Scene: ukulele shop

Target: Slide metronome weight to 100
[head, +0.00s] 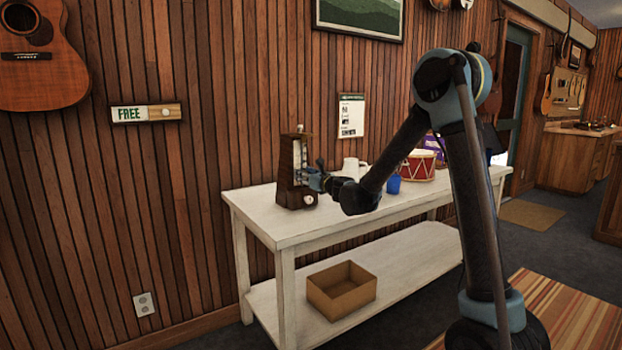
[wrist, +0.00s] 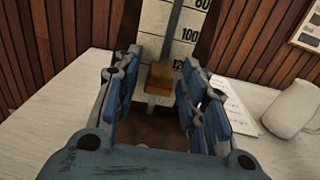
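The wooden metronome (head: 290,172) stands upright at the left end of the white table. In the wrist view its pale scale plate (wrist: 155,22) shows 100 and, below it, a partly covered 120, beside a grey rod (wrist: 174,42). The brass-coloured weight (wrist: 160,76) sits on the rod about level with the 120 mark, below 100. My gripper (head: 319,181) is at the metronome's front. In the wrist view my gripper (wrist: 160,64) is open, its blue fingers on either side of the weight with gaps showing; I see no clear contact.
On the white table (head: 255,213), a white mug (head: 350,168), a blue cup (head: 393,184) and a red drum (head: 418,167) stand right of the metronome. A paper (wrist: 233,104) lies near the mug. A cardboard box (head: 327,303) sits on the lower shelf. The wood wall is close behind.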

